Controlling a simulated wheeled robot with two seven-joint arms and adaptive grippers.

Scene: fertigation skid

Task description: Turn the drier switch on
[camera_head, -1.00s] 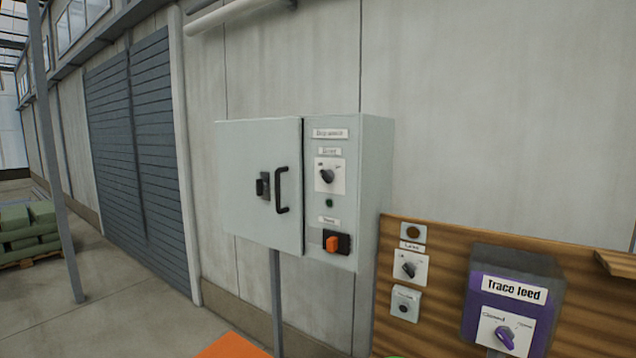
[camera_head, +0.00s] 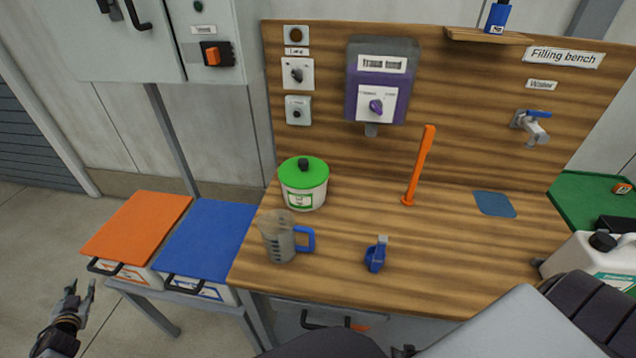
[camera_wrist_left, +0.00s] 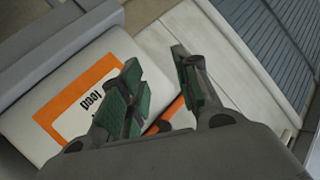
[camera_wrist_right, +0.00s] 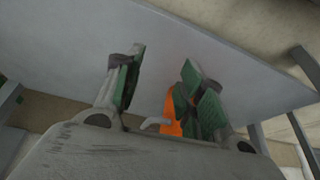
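A grey control cabinet (camera_head: 120,55) is cut off at the top left of the head view. Its orange switch (camera_head: 212,56) on a black plate shows, with a label I cannot read clearly. On the wooden backboard are a dark rotary switch (camera_head: 297,75) on a white plate and a small button box (camera_head: 298,111). I cannot tell which control is the drier switch. My left gripper (camera_head: 79,291) is open and empty at the lower left, well below the cabinet; it also shows open in its wrist view (camera_wrist_left: 158,72). My right gripper (camera_wrist_right: 164,66) is open, outside the head view.
A purple "Trace feed" box (camera_head: 381,80) hangs on the backboard. The bench (camera_head: 330,270) bears a green-lidded tub (camera_head: 303,197), a jug (camera_head: 281,243), a blue clip-like item (camera_head: 376,257) and an orange post (camera_head: 419,168). Orange (camera_head: 138,222) and blue (camera_head: 208,238) lidded bins stand left.

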